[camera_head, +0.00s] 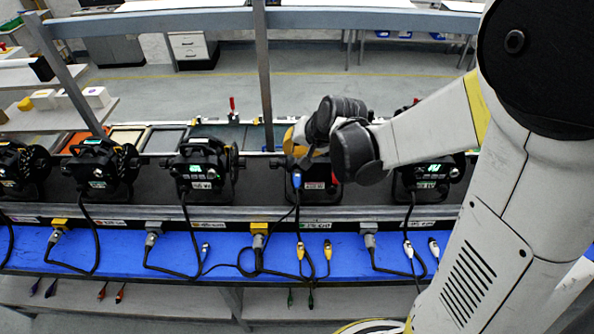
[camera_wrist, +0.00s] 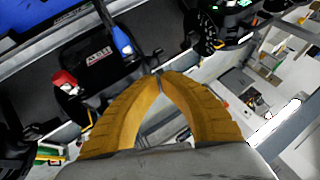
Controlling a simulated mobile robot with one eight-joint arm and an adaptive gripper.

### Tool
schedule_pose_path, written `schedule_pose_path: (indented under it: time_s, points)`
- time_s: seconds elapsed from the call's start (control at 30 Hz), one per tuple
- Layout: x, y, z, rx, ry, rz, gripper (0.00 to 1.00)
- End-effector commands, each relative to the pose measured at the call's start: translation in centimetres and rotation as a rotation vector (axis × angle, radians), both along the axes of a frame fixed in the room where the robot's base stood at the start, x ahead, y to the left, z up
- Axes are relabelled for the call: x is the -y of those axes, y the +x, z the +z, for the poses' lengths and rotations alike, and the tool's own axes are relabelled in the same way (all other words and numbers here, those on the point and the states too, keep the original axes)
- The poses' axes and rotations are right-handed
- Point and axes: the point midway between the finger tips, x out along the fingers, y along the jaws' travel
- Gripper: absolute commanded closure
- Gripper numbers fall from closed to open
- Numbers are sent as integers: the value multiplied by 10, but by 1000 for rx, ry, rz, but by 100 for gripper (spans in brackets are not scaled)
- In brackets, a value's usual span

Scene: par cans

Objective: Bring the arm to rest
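My gripper (camera_head: 295,142) is above the row of black par cans, partly in front of one with a blue plug (camera_head: 297,180). In the wrist view, the two yellow fingers (camera_wrist: 158,80) meet at their tips with nothing visible between them. That par can (camera_wrist: 95,65) is just beyond the fingertips in the wrist view, with the blue plug (camera_wrist: 122,40) at its panel. I cannot tell whether the fingers touch the can. My arm hides part of it in the head view.
More par cans stand to the left (camera_head: 202,172) and right (camera_head: 428,178). Cables with plugs lie over the blue shelf edge (camera_head: 190,255). A grey post (camera_head: 262,75) and horizontal rail (camera_head: 160,20) stand behind the row. Open floor (camera_head: 190,95) lies beyond.

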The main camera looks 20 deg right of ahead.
Motion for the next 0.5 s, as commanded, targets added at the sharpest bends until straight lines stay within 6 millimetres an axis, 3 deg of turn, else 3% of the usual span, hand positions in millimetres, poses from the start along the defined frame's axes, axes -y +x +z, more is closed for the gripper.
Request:
schedule_pose_path:
  time_s: [0.37,0.5]
  points:
    - [0,-1,-2,0,-2,2,100]
    - [-1,-14,-18,4,-32,21,100]
